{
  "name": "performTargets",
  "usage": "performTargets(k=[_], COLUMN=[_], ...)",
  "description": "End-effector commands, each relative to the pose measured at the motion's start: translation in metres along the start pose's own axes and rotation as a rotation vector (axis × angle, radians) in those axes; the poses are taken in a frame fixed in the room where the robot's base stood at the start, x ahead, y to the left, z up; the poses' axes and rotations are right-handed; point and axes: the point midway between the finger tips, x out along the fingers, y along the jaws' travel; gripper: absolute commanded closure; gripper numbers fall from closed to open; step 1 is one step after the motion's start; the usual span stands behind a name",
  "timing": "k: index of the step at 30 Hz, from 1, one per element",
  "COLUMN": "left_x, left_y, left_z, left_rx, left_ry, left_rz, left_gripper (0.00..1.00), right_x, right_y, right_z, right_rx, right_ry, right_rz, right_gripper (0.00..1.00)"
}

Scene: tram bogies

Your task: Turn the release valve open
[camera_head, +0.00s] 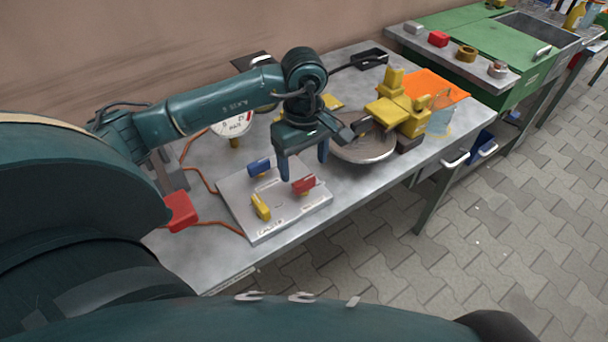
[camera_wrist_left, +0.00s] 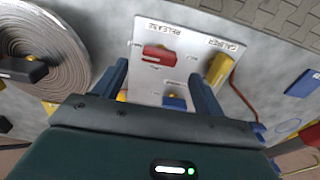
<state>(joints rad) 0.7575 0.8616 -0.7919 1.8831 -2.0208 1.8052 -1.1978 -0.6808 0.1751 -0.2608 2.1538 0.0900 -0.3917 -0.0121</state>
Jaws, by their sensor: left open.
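The release valve has a red handle (camera_head: 304,184), on a grey plate (camera_head: 232,192) on the table. In the left wrist view the red handle (camera_wrist_left: 160,53) sits beside the printed word RELEASE and lies roughly across the picture. A yellow handle (camera_head: 261,206) near the word CALIPER and a blue handle (camera_head: 259,167) are on the same plate. My left gripper (camera_head: 303,168) is open, pointing down above the plate, close to the red handle. Its fingers (camera_wrist_left: 159,72) look apart and empty, and contact with the handle cannot be told. My right gripper is not in view.
A round metal disc (camera_head: 372,152) with a yellow device (camera_head: 400,110) stands right of the plate. A pressure gauge (camera_head: 231,125) is behind it. A red block (camera_head: 180,211) and orange hoses lie to the left. The table's front strip is clear.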

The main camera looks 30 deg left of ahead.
Motion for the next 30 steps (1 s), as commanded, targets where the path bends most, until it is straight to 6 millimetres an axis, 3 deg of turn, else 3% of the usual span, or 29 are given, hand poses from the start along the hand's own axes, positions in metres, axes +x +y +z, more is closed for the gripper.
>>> performTargets(k=[3, 9, 21, 30], left_x=[0.024, 0.047, 0.053, 0.053], left_y=[-0.001, 0.000, 0.000, 0.000], left_z=[0.001, 0.001, 0.000, 0.000], left_rx=[-0.001, 0.000, 0.000, 0.000], left_ry=[-0.003, -0.002, -0.001, -0.001], left_rz=[-0.005, -0.001, 0.001, 0.001], left_gripper=[0.29, 0.29, 0.30, 0.54], right_x=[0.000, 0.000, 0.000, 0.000], right_y=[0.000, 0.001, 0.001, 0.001], right_z=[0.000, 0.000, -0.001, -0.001], right_rx=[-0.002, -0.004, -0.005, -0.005], right_ry=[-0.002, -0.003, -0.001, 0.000], right_rz=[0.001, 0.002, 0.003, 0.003], right_gripper=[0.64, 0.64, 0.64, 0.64])
